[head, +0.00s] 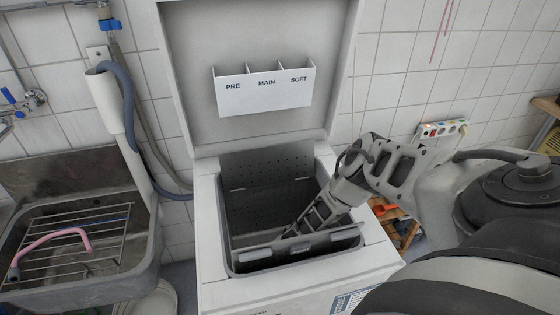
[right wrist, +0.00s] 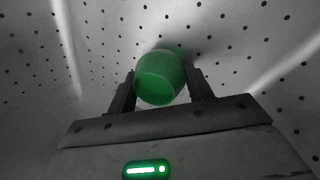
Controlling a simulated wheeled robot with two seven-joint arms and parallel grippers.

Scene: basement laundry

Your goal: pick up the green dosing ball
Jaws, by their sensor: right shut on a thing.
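The green dosing ball (right wrist: 160,78) shows in the right wrist view, between the two dark fingers of my right gripper (right wrist: 160,92). The fingers are shut on its sides, against a perforated metal drum wall (right wrist: 40,60). In the head view my right gripper (head: 298,226) reaches down into the open drum of the top-loading washer (head: 210,245). The ball is hidden there by the arm and drum flaps. My left gripper is not in view.
The washer's lid stands open at the back with a PRE, MAIN, SOFT dispenser (head: 265,90). A drum flap (head: 300,247) lies near the front rim. A sink with a rack (head: 70,250) stands left. A power strip (head: 442,129) is on the right wall.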

